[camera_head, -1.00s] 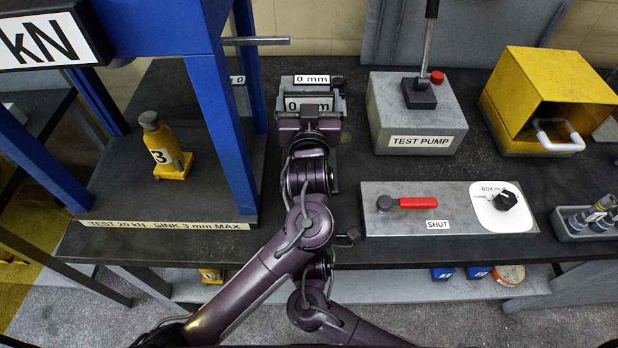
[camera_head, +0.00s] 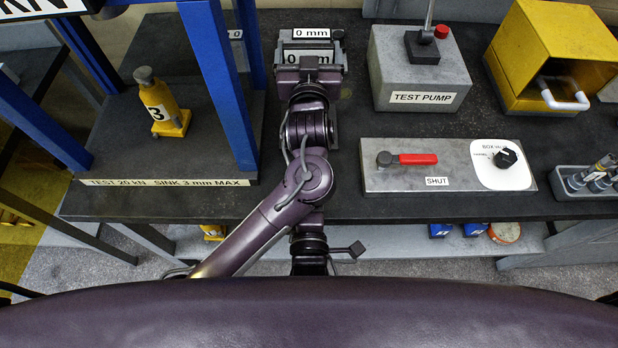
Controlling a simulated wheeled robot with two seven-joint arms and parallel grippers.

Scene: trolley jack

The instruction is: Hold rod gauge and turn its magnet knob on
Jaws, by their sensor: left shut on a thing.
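My left gripper (camera_head: 309,72) reaches up the middle of the bench, seen from behind, and is shut on a grey block with "0 mm" labels, which I take for the rod gauge (camera_head: 310,45). Its fingertips are mostly hidden behind the wrist. The gauge rests at the back of the bench, just right of the blue frame; I cannot tell whether it is lifted. I cannot make out its magnet knob. My right gripper is not clearly in view; only a purple arm part shows beneath the left arm.
The blue test frame (camera_head: 215,85) stands close on the left, with a yellow jack (camera_head: 168,118) in it. To the right are the test pump (camera_head: 420,75), a valve panel (camera_head: 450,165) with a red lever, and a yellow box (camera_head: 545,60). Bare bench shows between gripper and pump.

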